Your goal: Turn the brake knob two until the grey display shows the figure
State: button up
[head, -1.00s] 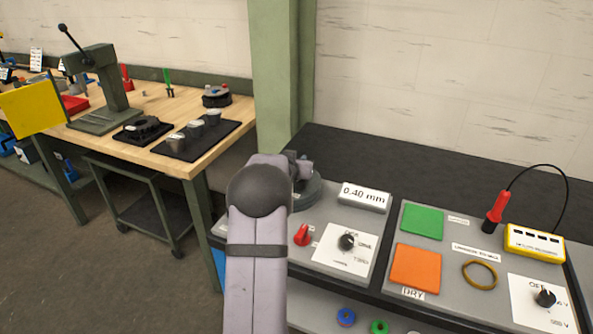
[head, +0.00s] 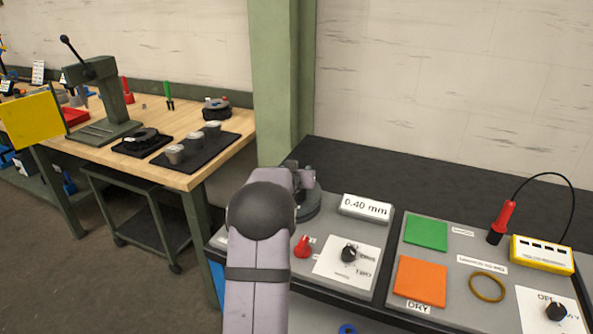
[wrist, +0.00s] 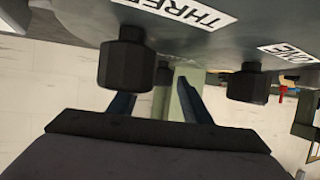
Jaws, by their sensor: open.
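The display (head: 366,207), a grey box with a white face, reads 0.40 mm on the bench panel in the head view. A dark round unit (head: 309,206) stands left of it, partly hidden by my arm. In the wrist view, a dark knob (wrist: 126,62) hangs close by a THREE label, and another knob (wrist: 248,84) is by a ONE label. A smaller dark shape (wrist: 163,74) shows between them; I cannot tell if it is knob two. My gripper (wrist: 158,103) is open, its fingers apart below the knobs, with nothing visibly held. Its fingertips are hidden in the head view.
A red knob (head: 303,246) and a black selector (head: 349,254) sit on the panel in front of the display. Green (head: 426,233) and orange (head: 420,281) pads and a yellow meter (head: 542,254) stand to the right. A wooden workbench (head: 229,152) is at left.

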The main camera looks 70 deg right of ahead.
jog(key=shift+a, duration=0.1)
jog(key=shift+b+v, duration=0.6)
jog(key=shift+v, duration=3)
jog(key=shift+r, duration=0.1)
